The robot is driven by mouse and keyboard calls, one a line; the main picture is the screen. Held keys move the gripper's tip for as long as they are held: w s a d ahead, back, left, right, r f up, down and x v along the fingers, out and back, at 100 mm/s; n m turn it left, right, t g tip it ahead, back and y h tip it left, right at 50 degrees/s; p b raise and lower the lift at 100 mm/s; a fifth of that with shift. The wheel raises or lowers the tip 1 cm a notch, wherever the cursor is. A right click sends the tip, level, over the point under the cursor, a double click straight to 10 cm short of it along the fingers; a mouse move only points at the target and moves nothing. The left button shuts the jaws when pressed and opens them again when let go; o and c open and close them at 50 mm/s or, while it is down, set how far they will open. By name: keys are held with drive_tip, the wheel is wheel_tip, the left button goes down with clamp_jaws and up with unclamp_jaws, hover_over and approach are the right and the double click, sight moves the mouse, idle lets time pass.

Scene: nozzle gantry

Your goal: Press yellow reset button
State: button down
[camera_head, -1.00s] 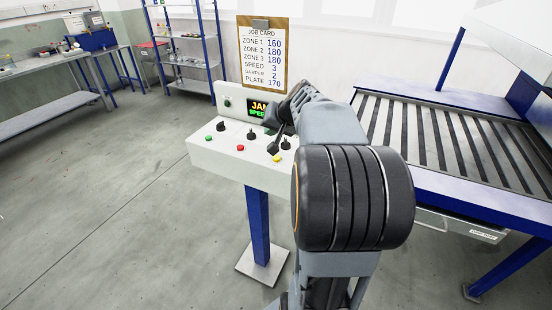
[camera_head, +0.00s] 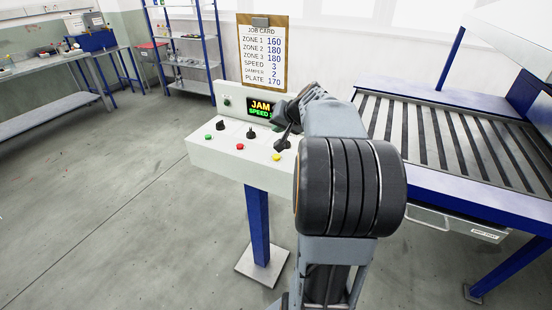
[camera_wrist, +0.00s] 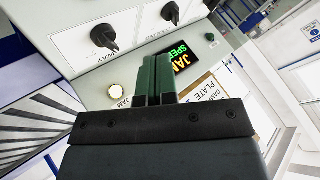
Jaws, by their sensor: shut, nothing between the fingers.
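The yellow button (camera_head: 276,157) is near the front edge of the white control panel (camera_head: 222,156) in the head view. I cannot make it out in the wrist view. My gripper (camera_wrist: 155,62) shows dark green fingers, shut together and empty, in the wrist view. They are over the panel, in front of the display (camera_wrist: 182,56), with a round pale lamp (camera_wrist: 116,89) labelled JAM beside them. In the head view my arm hides most of the gripper and the panel's right part. The display there (camera_head: 262,108) reads JAM and SPEED.
A green button (camera_head: 208,137), a red button (camera_head: 240,146) and black knobs (camera_head: 251,134) share the panel. Two black knobs also show in the wrist view, one at its left (camera_wrist: 104,36). A slatted conveyor (camera_head: 450,135) stands right. Floor on the left is clear.

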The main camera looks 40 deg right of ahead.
sight(278, 156)
wheel_tip(278, 156, down, 7)
drive_tip(key=b, duration=0.4)
drive_tip(key=shift+r, duration=0.2)
drive_tip(key=shift+f+b, duration=0.35)
drive_tip(key=shift+b, duration=0.25)
drive_tip(key=shift+f+b, duration=0.25)
drive_tip(key=shift+b, duration=0.05)
idle(1.1)
drive_tip(key=shift+f, duration=0.15)
drive_tip(key=shift+f+b, duration=0.45)
drive_tip(key=shift+b, duration=0.35)
idle(0.6)
drive_tip(key=shift+r, duration=0.1)
idle(0.3)
drive_tip(key=shift+r+p, duration=0.55)
drive_tip(key=shift+r, duration=0.25)
